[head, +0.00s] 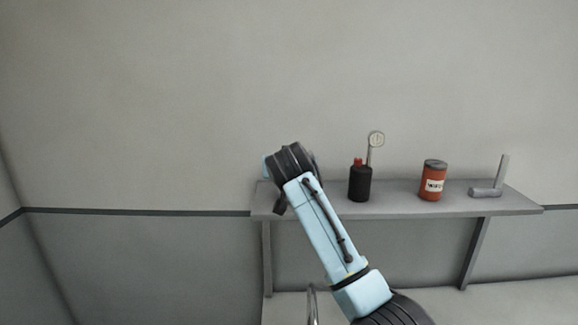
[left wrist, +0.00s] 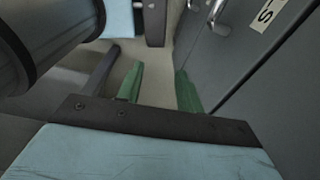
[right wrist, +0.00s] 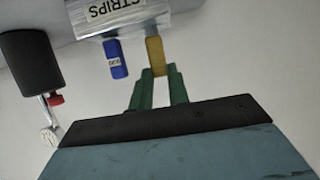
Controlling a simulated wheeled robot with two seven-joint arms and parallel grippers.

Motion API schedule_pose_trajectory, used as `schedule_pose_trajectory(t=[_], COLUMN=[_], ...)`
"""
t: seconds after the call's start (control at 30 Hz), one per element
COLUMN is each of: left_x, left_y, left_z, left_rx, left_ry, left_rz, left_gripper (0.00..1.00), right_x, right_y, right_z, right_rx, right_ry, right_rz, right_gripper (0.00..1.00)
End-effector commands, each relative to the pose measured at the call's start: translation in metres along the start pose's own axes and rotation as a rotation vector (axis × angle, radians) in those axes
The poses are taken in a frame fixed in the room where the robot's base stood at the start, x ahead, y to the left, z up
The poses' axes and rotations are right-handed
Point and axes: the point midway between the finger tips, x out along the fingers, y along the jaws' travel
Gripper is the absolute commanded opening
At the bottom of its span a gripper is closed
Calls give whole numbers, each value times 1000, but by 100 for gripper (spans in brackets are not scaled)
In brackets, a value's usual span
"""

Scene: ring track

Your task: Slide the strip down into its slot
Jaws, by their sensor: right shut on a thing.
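In the right wrist view, which is upside down, my right gripper (right wrist: 159,76) is shut on a yellow strip (right wrist: 155,50). The strip's far end meets the open edge of a clear container (right wrist: 140,18) labelled STRIPS; I cannot tell how far it is inside. A blue strip (right wrist: 115,58) with a small white label sticks out of the same container, apart from the yellow one. In the head view my right arm hides the gripper, the strip and most of the container. My left gripper (left wrist: 160,82) is open and empty in the left wrist view.
The container stands at the left end of a grey wall shelf (head: 400,208). Along it stand a black bottle (head: 360,184) with a red cap, a dial gauge (head: 376,140), a red can (head: 433,180) and a grey L-shaped tool (head: 487,191). A dark cabinet (left wrist: 265,70) with handles is near my left gripper.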

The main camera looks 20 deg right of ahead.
Motion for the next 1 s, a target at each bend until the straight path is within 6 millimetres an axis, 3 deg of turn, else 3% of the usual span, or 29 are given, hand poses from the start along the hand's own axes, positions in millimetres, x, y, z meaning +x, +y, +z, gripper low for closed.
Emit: schedule_pose_trajectory(t=[0.27,0.3,0.5,0.83,1.0], left_x=[4,4,3,4,8], left_y=[0,0,0,0,0], left_z=[0,0,0,0,1], left_rx=[0,0,0,0,0], left_ry=[0,0,0,0,0], left_rz=[0,0,0,0,0], left_gripper=[36,36,36,36,36], right_x=[3,3,3,0,-15], right_y=[0,0,0,0,-1], right_z=[7,8,7,7,7], right_rx=[0,0,0,0,2], right_ry=[-1,-1,0,0,2], right_rz=[0,0,0,0,-1], right_gripper=[0,18,43,43,43])
